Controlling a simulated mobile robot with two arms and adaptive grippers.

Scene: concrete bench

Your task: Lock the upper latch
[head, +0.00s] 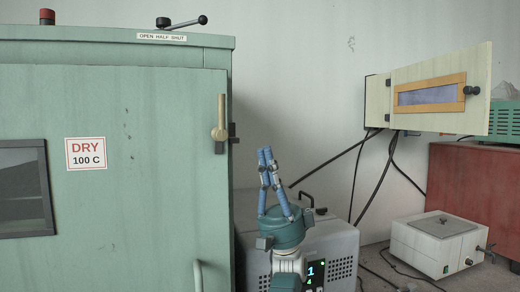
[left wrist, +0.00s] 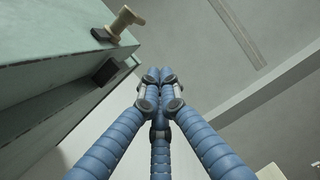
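The upper latch (head: 221,118) is a beige handle on the right edge of the green oven door (head: 130,200). Its bar stands upright above a round hub, beside a black catch (head: 233,131) at the cabinet's edge. In the left wrist view the latch (left wrist: 125,22) shows at the upper left, with a black block (left wrist: 105,72) below it. My left gripper (head: 265,153) points up, right of the latch and lower, apart from it. Its blue fingers meet at the tips (left wrist: 160,76) with nothing visible between them. My right gripper is out of view.
A door handle (head: 197,275) sits low on the oven door. A lever (head: 182,22) and a red lamp (head: 47,16) are on top. A grey box (head: 335,245) stands behind my gripper. An open windowed door (head: 428,94) and a white bath (head: 436,240) are at right.

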